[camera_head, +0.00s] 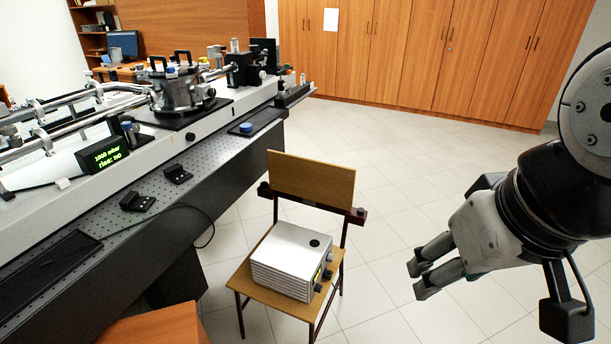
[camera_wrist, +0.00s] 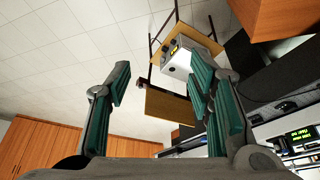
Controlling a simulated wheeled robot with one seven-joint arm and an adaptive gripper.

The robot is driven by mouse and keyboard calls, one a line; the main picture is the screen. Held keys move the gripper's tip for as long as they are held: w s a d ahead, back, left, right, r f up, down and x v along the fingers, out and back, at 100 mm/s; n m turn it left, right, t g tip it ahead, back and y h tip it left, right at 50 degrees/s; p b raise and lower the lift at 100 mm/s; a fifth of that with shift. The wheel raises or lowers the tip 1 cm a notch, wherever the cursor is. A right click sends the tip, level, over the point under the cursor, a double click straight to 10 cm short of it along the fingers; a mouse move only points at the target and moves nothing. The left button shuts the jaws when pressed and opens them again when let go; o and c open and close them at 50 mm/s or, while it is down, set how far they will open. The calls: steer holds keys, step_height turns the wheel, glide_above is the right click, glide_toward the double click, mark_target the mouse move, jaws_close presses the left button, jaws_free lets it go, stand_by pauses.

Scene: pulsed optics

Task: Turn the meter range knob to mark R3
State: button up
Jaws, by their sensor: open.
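A silver box-shaped instrument (camera_head: 292,260) with dark knobs on its right-facing front sits on the seat of a wooden chair (camera_head: 311,180). One of its dark knobs (camera_head: 318,287) shows near the lower front corner, but no range marks are readable. The instrument also shows in the wrist view (camera_wrist: 177,62), with a small yellow display and dark knobs. A green-lit readout box (camera_head: 104,156) stands on the optical table. My gripper (camera_head: 418,280) is open and empty, to the right of the chair and apart from the instrument. In the wrist view its green-padded fingers (camera_wrist: 160,95) are spread wide.
A long optical table (camera_head: 215,147) with a chamber (camera_head: 174,92) and tubes runs along the left. Wooden cabinets (camera_head: 400,50) line the back wall. A wooden surface (camera_head: 150,327) is at the lower left. Tiled floor (camera_head: 400,160) is open around the chair's right side.

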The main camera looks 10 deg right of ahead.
steer(key=w+f+n+g+y+b, duration=0.4)
steer(key=w+f+y+b, duration=0.5)
steer(key=w+f+b, duration=1.4)
steer(key=w+d+f+m+t+y+b, duration=0.1)
steer(key=w+d+f+y, duration=0.2)
steer(key=w+f, duration=0.7)
steer(key=w+d+f+m+t+y+b, duration=0.1)
steer(key=w+d+f+t+y, duration=0.15)
steer(key=w+f, duration=0.7)
steer(key=m+t+y+b, duration=0.1)
steer(key=t+b, duration=0.4)
glide_toward(333, 258)
steer(key=b+x, duration=0.1)
steer(key=x, duration=0.1)
steer(key=b+x, duration=0.1)
steer(key=x, duration=0.5)
steer(key=shift+w+a+f+b, duration=0.1)
steer(key=shift+w+f+b, duration=0.2)
steer(key=shift+b, duration=0.1)
jaws_close()
